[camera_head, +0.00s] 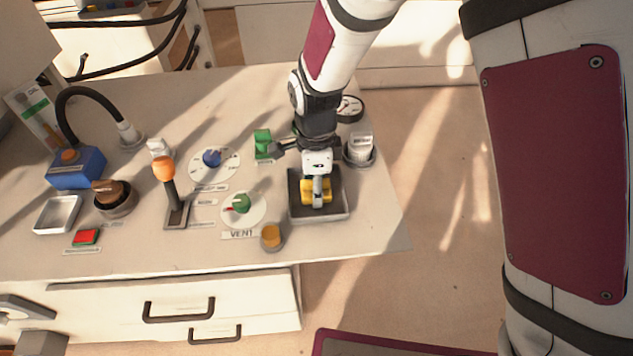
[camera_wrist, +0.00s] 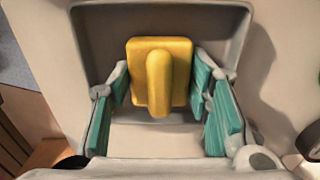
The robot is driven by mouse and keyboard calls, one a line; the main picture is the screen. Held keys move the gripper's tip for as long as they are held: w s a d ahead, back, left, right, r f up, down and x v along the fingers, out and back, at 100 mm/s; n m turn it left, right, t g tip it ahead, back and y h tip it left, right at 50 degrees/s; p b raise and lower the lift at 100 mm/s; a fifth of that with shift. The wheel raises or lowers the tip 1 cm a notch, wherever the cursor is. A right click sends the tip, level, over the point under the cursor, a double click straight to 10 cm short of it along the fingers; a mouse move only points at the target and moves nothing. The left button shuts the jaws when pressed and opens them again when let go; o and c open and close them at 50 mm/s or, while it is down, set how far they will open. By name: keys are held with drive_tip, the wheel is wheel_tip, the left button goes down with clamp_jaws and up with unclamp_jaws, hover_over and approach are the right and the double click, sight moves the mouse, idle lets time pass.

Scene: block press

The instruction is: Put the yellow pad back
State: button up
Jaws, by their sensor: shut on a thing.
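The yellow pad (camera_head: 306,193) is a yellow block with a rounded raised grip on top. It is at the dark-floored tray (camera_head: 322,217) near the table's right end. In the wrist view the yellow pad (camera_wrist: 181,65) appears within the tray walls (camera_wrist: 88,40); I cannot tell whether it rests on the floor. My gripper (camera_head: 317,190) points down over the tray. In the wrist view my gripper (camera_wrist: 160,82) has its teal-padded fingers on either side of the pad, shut on it. The gripper hides part of the pad in the head view.
A green block (camera_head: 263,142) stands left of my gripper. A grey cup (camera_head: 359,157) with a white-topped piece is close on the right. The table's right edge is near.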

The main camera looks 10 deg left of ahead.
drive_tip(key=shift+f, duration=0.1)
drive_tip(key=o, duration=1.1)
wheel_tip(320, 180, up, 12)
drive_tip(key=p, duration=0.3)
drive_tip(key=shift+r, duration=0.2)
